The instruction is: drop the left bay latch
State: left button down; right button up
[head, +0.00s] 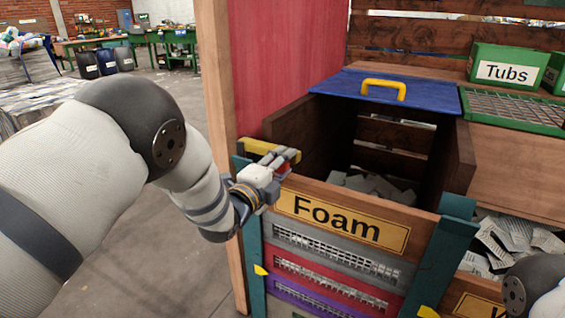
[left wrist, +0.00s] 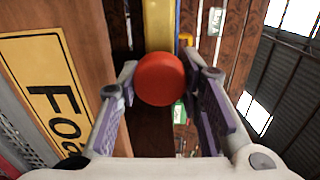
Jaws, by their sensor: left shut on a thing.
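The left bay latch (head: 262,148) is a yellow bar at the left front corner of the Foam bay (head: 318,197). Its red knob (head: 284,169) sits near the bar's front end. In the left wrist view the round red knob (left wrist: 160,79) is between the two purple-padded fingers, with the yellow bar (left wrist: 159,25) behind it. My left gripper (head: 268,178) is shut on the red knob, and its fingers partly hide the knob in the head view. My right arm (head: 535,288) shows at the lower right, but its gripper is out of frame.
The bay's blue lid (head: 375,88) with a yellow handle (head: 384,87) lies back, open. Grey pieces (head: 375,187) lie inside the bay. A wooden post (head: 216,70) and red panel (head: 285,65) stand behind the latch. A green Tubs box (head: 505,70) is at the right.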

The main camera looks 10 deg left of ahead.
pick_arm(q)
jog(key=shift+a, duration=0.1)
jog(key=c, duration=1.1)
grip_release()
jog(key=shift+f, duration=0.1)
jog(key=v, duration=1.2)
